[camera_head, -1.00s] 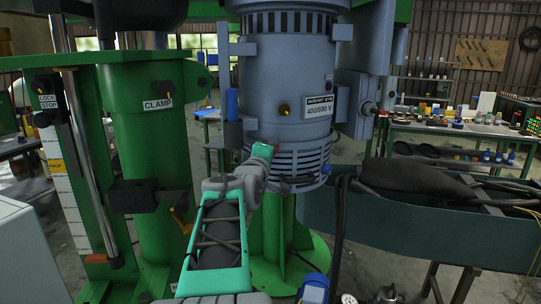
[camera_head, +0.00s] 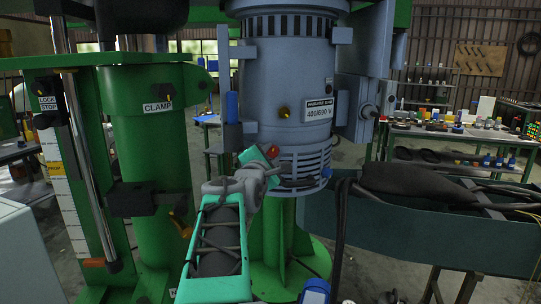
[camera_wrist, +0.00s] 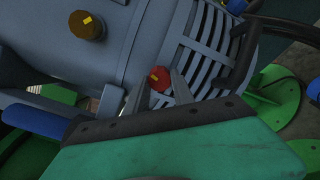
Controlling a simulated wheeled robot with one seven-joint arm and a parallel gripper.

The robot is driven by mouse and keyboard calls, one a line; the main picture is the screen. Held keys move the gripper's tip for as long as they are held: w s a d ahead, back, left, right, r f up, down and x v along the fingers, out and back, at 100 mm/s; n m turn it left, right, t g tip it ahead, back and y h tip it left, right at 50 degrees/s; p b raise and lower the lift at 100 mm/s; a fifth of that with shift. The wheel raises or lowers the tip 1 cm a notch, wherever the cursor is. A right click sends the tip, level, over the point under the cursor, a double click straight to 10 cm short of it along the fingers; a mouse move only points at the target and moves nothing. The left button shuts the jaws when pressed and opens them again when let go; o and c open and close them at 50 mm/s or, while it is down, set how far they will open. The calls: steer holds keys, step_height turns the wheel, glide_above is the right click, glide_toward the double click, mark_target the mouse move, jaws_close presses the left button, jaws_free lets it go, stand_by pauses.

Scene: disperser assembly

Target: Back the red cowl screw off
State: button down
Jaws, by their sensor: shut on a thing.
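In the head view the red head (camera_head: 273,151) shows just past my gripper (camera_head: 268,156), at the slotted cowl (camera_head: 303,162) on the lower end of the grey motor. The cowl slots also show in the wrist view (camera_wrist: 212,50). The screw's shank is hidden, so I cannot tell whether it is still in its hole.
A yellow-brown knob (camera_head: 284,112) sits on the motor housing above. A blue-handled part (camera_head: 232,106) stands left of the motor. A black cable (camera_head: 340,235) hangs right of the cowl beside a dark green trough (camera_head: 420,225). A green column (camera_head: 160,215) stands to the left.

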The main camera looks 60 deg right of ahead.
steer(key=shift+r+n, duration=0.4)
steer(key=shift+n, duration=0.1)
steer(key=c, duration=1.5)
jaws_free()
steer(key=shift+c, duration=0.2)
steer(key=o, duration=0.5)
steer(key=shift+f, duration=0.25)
steer(key=shift+c, duration=0.2)
steer(key=b+v, duration=0.1)
steer(key=v, duration=0.7)
steer(key=shift+d, duration=0.1)
